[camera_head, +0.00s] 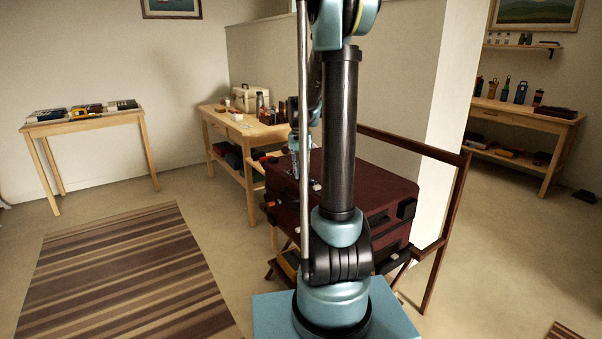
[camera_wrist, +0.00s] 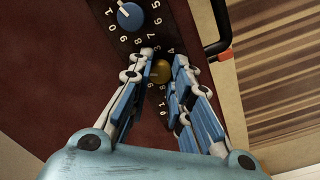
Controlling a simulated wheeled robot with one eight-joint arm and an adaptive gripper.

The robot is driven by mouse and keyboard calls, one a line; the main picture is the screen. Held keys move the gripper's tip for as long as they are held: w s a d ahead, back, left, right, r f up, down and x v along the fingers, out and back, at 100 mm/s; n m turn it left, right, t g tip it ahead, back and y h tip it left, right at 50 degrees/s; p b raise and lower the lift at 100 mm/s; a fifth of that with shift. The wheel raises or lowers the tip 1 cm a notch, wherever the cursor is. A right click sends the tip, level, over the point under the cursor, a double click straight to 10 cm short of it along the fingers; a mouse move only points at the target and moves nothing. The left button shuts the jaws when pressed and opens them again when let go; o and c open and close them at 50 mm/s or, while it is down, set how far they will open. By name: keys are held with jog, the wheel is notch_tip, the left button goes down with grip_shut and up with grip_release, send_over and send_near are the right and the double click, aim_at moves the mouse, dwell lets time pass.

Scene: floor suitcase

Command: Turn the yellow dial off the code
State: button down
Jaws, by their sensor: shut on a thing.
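The yellow dial (camera_wrist: 159,71) sits on a black number strip on the dark red suitcase (camera_wrist: 70,60) in the wrist view. My gripper (camera_wrist: 162,62) is shut on the yellow dial, with one finger on each side of it. The fingers hide part of the dial's numbers, and its pointer mark is hard to make out. A blue dial (camera_wrist: 130,16) with a white mark sits farther up the same strip. In the head view the maroon suitcase (camera_head: 385,185) rests on a wooden stand, partly hidden behind my arm. The dials cannot be made out there.
A wooden rail (camera_head: 440,225) stands right of the suitcase. A cluttered wooden table (camera_head: 225,128) is behind it. Open floor and a striped rug (camera_head: 120,275) lie to the left.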

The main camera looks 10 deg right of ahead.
jog(key=shift+m, duration=0.5)
jog(key=shift+w, duration=0.1)
jog(key=c, duration=1.4)
grip_release()
jog(key=shift+c, duration=0.2)
notch_tip(320, 180, up, 12)
jog(key=shift+a, duration=0.2)
